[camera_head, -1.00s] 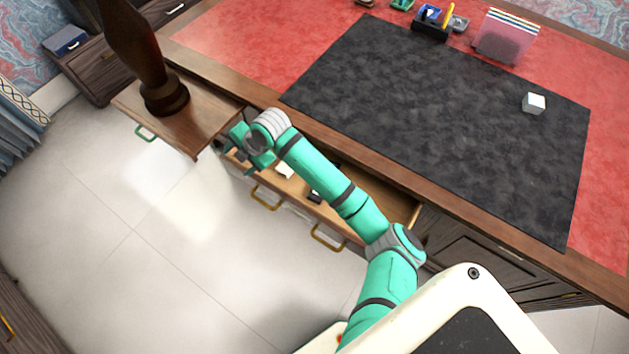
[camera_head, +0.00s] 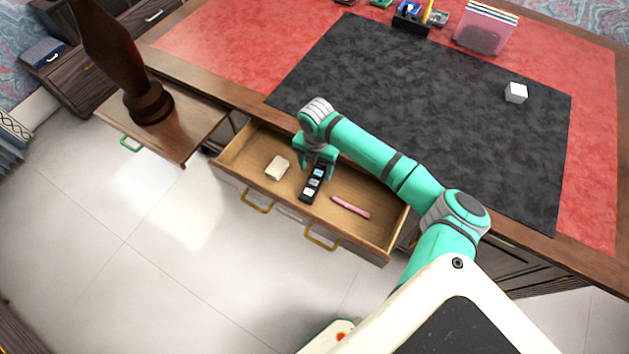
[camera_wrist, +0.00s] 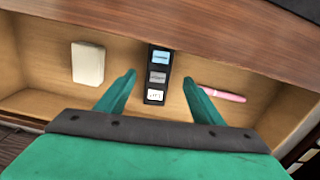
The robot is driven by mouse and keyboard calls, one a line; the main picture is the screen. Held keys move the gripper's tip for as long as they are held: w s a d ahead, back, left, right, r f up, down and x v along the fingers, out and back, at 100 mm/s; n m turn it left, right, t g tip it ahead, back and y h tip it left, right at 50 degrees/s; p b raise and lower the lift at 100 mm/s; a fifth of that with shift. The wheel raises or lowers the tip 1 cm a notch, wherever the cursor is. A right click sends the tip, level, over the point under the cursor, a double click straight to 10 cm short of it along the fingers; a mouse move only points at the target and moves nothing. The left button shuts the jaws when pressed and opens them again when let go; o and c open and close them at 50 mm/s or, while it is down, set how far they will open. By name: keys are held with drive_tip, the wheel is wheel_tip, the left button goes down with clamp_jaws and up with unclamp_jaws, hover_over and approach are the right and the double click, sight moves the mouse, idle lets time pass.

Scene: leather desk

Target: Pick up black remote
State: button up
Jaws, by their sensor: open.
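The black remote (camera_head: 312,184) lies in the open wooden drawer, near its middle. It is long and narrow, with light blue, grey and white patches on its top. In the wrist view the remote (camera_wrist: 158,76) shows beyond and between my two fingertips. My gripper (camera_head: 316,163) is open over the drawer, above the remote's far end. In the wrist view my gripper (camera_wrist: 159,78) has its green fingers spread, one on each side of the remote, with nothing held. I cannot tell the height left between fingertips and remote.
The drawer (camera_head: 358,241) also holds a cream block (camera_head: 278,168) left of the remote and a pink pen-like item (camera_head: 350,207) to its right. The desk edge overhangs the drawer's back. A dark wooden post (camera_head: 147,100) stands on a pulled-out board at left.

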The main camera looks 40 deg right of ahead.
sight(316, 180)
wheel_tip(316, 180, down, 6)
drive_tip(key=shift+w+a+r, duration=0.1)
drive_tip(key=shift+r, duration=0.15)
drive_tip(key=shift+a+f, duration=0.1)
drive_tip(key=c, duration=1.2)
